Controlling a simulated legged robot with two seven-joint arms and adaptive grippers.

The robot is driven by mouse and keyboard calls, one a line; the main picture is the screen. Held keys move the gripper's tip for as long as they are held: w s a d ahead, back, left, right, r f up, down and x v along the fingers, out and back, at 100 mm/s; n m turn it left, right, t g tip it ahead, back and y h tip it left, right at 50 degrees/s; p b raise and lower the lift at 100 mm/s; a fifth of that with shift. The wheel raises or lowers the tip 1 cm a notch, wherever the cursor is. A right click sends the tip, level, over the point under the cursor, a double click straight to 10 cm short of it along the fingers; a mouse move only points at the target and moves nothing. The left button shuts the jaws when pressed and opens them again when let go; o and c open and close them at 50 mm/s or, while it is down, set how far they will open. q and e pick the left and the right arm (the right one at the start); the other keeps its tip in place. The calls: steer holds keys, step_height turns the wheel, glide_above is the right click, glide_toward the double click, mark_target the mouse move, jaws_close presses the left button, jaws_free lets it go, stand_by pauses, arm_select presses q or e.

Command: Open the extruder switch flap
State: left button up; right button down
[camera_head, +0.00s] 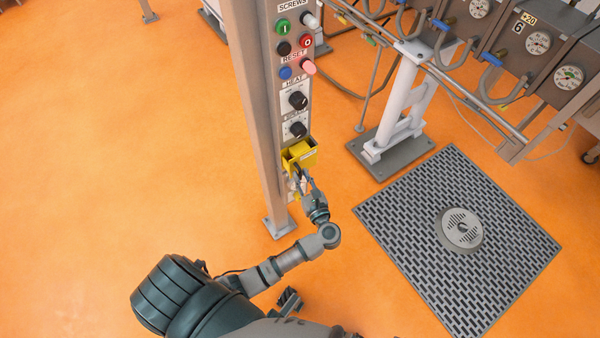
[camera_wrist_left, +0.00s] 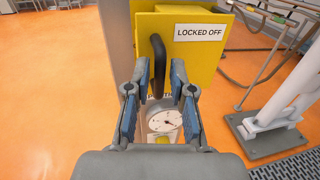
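The yellow switch flap (camera_head: 307,160) is on the front of the grey column, below the black knobs. In the left wrist view the yellow flap (camera_wrist_left: 207,62) carries a "LOCKED OFF" label and a curved black handle (camera_wrist_left: 157,66). A yellow block (camera_wrist_left: 187,8) shows above the label. My left gripper (camera_head: 300,180) is just in front of and below the flap. In the left wrist view its two fingers (camera_wrist_left: 160,85) stand apart, with the handle's lower end between them. I cannot tell whether they touch it. My right gripper is not clearly seen.
The column (camera_head: 258,110) carries coloured buttons and knobs above the flap. A white dial (camera_wrist_left: 165,120) shows below it. To the right stand a white support post (camera_head: 400,90), a machine with gauges (camera_head: 538,42) and a floor grate (camera_head: 400,215). The orange floor at left is clear.

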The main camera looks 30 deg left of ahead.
arm_select(q)
steer(key=shift+x, duration=0.85)
jaws_close()
